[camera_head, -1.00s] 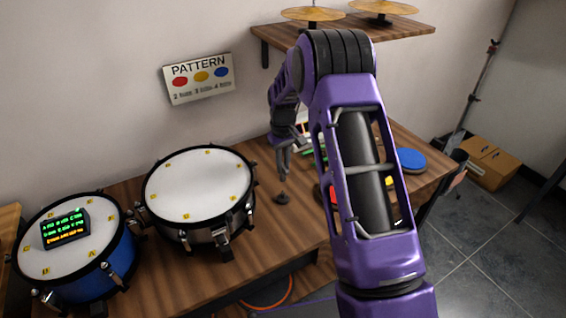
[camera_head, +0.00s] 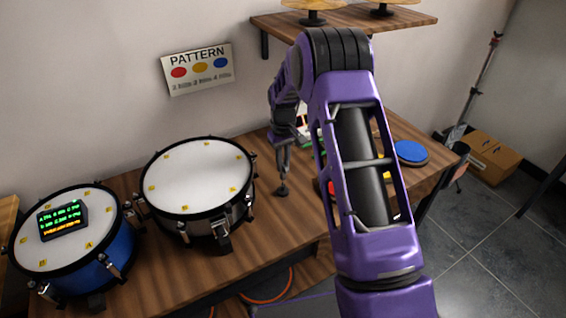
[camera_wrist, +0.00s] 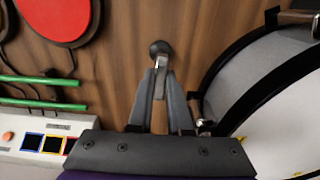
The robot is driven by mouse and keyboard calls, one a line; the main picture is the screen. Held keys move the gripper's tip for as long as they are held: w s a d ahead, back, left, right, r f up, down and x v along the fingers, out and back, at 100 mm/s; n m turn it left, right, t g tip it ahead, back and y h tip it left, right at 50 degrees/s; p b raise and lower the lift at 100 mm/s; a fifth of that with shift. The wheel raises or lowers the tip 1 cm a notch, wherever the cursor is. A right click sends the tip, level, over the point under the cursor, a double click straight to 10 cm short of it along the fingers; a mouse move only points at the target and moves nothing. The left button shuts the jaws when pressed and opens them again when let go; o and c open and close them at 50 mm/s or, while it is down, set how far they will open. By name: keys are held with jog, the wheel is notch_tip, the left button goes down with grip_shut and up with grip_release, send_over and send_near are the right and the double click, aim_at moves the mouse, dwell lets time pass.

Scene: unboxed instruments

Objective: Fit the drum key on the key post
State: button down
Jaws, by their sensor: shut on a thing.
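My gripper (camera_wrist: 163,92) points down at the table and is shut on the drum key (camera_wrist: 160,80), a small metal piece between the fingertips in the wrist view. The key post has a dark round base (camera_wrist: 159,47) on the wood, just beyond the fingertips in the wrist view. In the head view my gripper (camera_head: 283,172) is right above the post base (camera_head: 282,191), with hardly any gap. The fingers hide most of the key and the post's upper part. I cannot tell whether the key is seated on the post or just over it.
A white-headed snare drum (camera_head: 197,172) stands close to the left of the post, its lugs near my fingers. A blue drum (camera_head: 80,250) with a lit display module is further left. Red pad (camera_wrist: 55,18), green sticks (camera_wrist: 40,80) and a white control box (camera_wrist: 30,140) lie on the other side.

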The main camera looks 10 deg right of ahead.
jog(key=shift+f+b, duration=1)
jog(key=shift+f, duration=0.6)
jog(key=shift+r, duration=0.15)
dwell(0.4)
jog(key=c, duration=0.8)
grip_release()
jog(key=shift+o, duration=0.2)
notch_tip(320, 180, up, 18)
jog(key=p, duration=0.1)
jog(key=shift+f+p, duration=0.25)
jog(key=shift+p, duration=0.1)
